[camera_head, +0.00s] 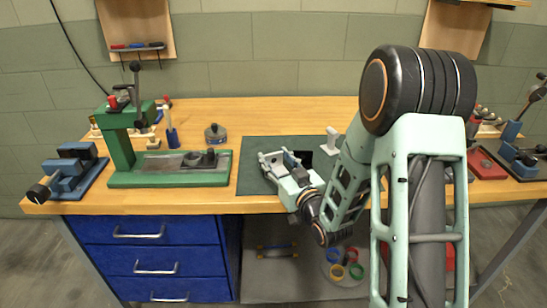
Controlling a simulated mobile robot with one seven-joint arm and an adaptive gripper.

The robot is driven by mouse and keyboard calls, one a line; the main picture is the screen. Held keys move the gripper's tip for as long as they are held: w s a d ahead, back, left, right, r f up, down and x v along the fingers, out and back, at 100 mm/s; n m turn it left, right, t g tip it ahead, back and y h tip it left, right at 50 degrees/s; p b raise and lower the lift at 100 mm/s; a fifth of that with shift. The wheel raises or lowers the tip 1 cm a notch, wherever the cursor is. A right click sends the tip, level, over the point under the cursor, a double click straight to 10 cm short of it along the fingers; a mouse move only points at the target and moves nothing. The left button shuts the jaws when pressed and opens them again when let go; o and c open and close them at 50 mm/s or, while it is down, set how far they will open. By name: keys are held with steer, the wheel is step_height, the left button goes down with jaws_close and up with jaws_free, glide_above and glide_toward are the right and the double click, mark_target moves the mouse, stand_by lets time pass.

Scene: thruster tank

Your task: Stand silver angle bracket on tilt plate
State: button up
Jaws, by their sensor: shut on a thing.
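My gripper (277,160) is low over the dark green mat (252,183) on the workbench, its fingers pointing to the back left. It is shut on a small silver-grey piece that looks like the silver angle bracket; the fingers hide most of it. I cannot tell whether the piece touches anything below. A dark square (304,157) lies just right of the fingers; I cannot tell whether it is the tilt plate. A pale upright piece (332,141) stands at the mat's back right, partly beside my arm.
A green press (125,140) with a long base stands left of the mat, with a blue vise (72,170) further left. A small round grey item (215,133) sits behind the base. The bench's back middle (280,112) is clear.

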steer(key=shift+f, duration=0.1)
steer(key=o, duration=0.9)
